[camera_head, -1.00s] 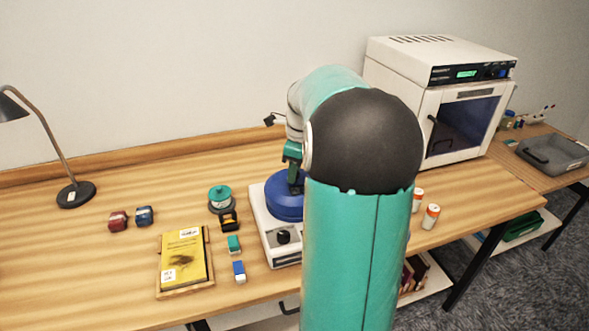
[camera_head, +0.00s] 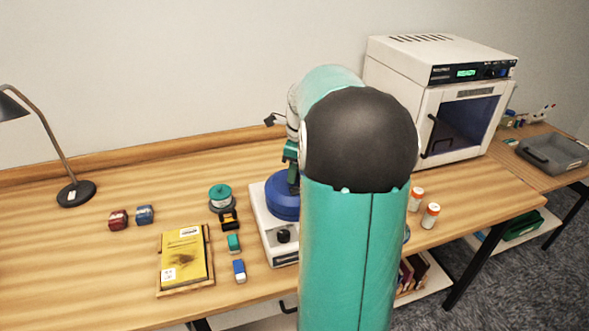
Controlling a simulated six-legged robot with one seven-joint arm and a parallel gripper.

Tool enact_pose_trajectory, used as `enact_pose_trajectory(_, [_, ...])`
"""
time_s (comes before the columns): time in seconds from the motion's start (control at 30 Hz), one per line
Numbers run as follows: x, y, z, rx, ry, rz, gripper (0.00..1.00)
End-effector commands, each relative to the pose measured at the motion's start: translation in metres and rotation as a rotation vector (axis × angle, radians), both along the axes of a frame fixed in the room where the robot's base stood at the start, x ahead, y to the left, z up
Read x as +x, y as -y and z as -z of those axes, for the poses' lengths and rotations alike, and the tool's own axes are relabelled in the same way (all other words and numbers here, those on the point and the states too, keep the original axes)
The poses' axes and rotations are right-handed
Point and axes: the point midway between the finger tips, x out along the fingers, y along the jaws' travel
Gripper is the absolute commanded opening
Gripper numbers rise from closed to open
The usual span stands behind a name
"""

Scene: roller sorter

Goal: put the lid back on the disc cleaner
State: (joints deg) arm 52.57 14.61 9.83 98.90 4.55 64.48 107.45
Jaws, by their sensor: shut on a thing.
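The disc cleaner (camera_head: 267,246) is a white box with a dark knob on its front, standing on the table in the middle of the picture. The blue round lid (camera_head: 283,201) is on top of it; my arm hides its right side. My gripper (camera_head: 292,178) is above the lid, shut on it at the top. The fingertips are mostly hidden behind my arm. Whether the lid is fully seated on the cleaner cannot be told from here.
Left of the cleaner are a teal round container (camera_head: 220,195), a yellow book (camera_head: 183,257) and small blocks. A lamp (camera_head: 75,193) stands far left. A white oven (camera_head: 440,95) stands back right. Orange-white bottles (camera_head: 430,216) stand right of my arm.

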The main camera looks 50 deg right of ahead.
Motion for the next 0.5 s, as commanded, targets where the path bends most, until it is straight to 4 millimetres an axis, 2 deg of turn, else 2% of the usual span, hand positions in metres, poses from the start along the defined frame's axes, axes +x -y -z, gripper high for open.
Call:
enact_pose_trajectory(0.27, [-0.0002,0.0003,-0.0002,-0.001,0.0,0.001,0.0])
enact_pose_trajectory(0.3, [-0.0001,0.0003,-0.0002,-0.001,0.0,0.001,0.34])
enact_pose_trajectory(0.4, [-0.0002,0.0002,-0.0002,-0.001,0.0,0.001,0.53])
enact_pose_trajectory(0.5, [-0.0002,0.0002,-0.0002,-0.001,0.0,0.001,0.53])
